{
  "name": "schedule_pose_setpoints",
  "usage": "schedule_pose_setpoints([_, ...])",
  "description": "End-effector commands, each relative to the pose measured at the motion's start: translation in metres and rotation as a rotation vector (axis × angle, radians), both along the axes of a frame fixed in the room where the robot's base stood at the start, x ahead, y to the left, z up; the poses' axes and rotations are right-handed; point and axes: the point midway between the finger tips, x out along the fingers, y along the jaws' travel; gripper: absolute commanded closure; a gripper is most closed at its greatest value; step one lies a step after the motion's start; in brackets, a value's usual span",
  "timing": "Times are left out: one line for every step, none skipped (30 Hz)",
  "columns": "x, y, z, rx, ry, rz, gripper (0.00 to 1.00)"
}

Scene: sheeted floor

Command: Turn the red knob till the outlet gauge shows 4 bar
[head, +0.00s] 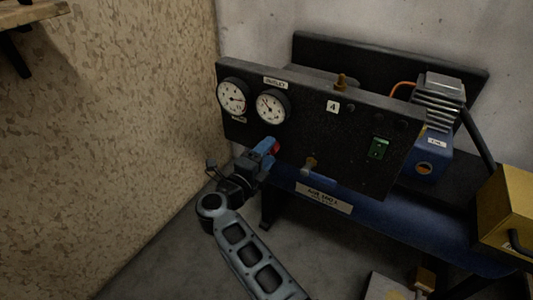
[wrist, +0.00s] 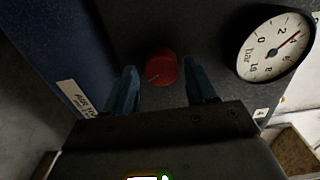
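The red knob (wrist: 162,70) sits on the dark panel (head: 310,134), below the gauges in the head view. My gripper (head: 268,150) is at the knob; in the wrist view its two blue fingers (wrist: 162,82) stand on either side of it. A gap shows between each finger and the knob, so the gripper is open around it, not gripping. The outlet gauge (head: 272,106) is the right one of two dials; its needle points up and left. It also appears in the wrist view (wrist: 272,52), marked bar, with the needle near the 2-to-4 part; the exact reading is unclear.
A second gauge (head: 233,97) is left of the outlet gauge. A blue tank (head: 390,220) runs below the panel. A chipboard wall (head: 120,130) stands at left.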

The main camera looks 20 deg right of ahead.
Motion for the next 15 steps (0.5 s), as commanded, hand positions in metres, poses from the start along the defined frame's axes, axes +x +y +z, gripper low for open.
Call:
schedule_pose_setpoints([0.000, 0.000, 0.000, 0.001, -0.001, -0.001, 0.39])
schedule_pose_setpoints([0.000, 0.000, 0.001, 0.000, -0.001, -0.001, 0.36])
schedule_pose_setpoints([0.000, 0.000, 0.001, 0.000, -0.001, -0.001, 0.35])
schedule_pose_setpoints([0.000, 0.000, 0.001, 0.000, -0.001, -0.001, 0.35])
schedule_pose_setpoints([0.000, 0.000, 0.001, 0.000, -0.001, -0.001, 0.35])
schedule_pose_setpoints([0.000, -0.001, 0.001, 0.000, -0.001, -0.001, 0.35])
schedule_pose_setpoints([0.000, -0.001, 0.001, 0.000, -0.001, -0.001, 0.35])
schedule_pose_setpoints([0.000, -0.001, 0.001, 0.000, -0.001, -0.001, 0.35])
schedule_pose_setpoints([0.000, 0.000, 0.001, 0.000, -0.001, -0.001, 0.35])
schedule_pose_setpoints([0.000, 0.001, 0.002, 0.000, -0.001, -0.001, 0.35])
schedule_pose_setpoints([-0.001, 0.002, 0.002, 0.000, -0.001, 0.000, 0.35])
schedule_pose_setpoints([-0.003, 0.005, 0.002, 0.000, -0.001, 0.000, 0.35])
schedule_pose_setpoints([-0.005, 0.007, 0.002, 0.000, -0.001, 0.000, 0.35])
schedule_pose_setpoints([-0.007, 0.011, 0.002, 0.000, -0.001, 0.001, 0.35])
schedule_pose_setpoints([-0.010, 0.016, 0.002, 0.000, -0.001, 0.003, 0.35])
